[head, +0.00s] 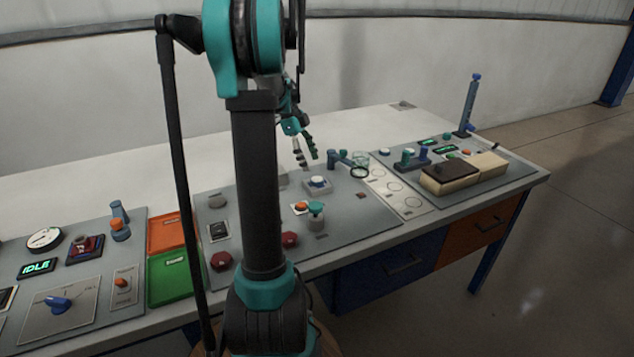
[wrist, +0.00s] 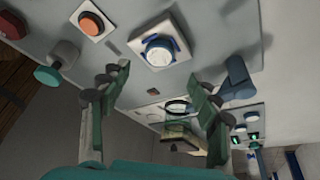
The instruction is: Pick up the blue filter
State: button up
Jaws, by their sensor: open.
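No part is clearly labelled as the blue filter, and I cannot tell for sure which one it is. A blue-grey cylindrical part (head: 333,158) stands on the middle panel beside a dark ring (head: 359,172). In the wrist view the blue-grey part (wrist: 237,78) lies to the right of my fingers, and the ring (wrist: 178,107) shows between them. My gripper (head: 305,152) is above the panel's back part, left of the blue-grey part and apart from it. In the wrist view my gripper (wrist: 160,85) is open, with nothing between its fingertips.
A round white button with blue clips (head: 318,182), an orange button (head: 300,207) and a teal knob (head: 316,208) stand nearby. A dark-topped block (head: 450,173) and a tall blue post (head: 468,105) are at the right. The white table behind the panels is clear.

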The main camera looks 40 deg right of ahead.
aim_at(318, 179)
jog(key=shift+x, duration=3.15)
jog(key=shift+s, duration=0.1)
jog(key=c, duration=1.1)
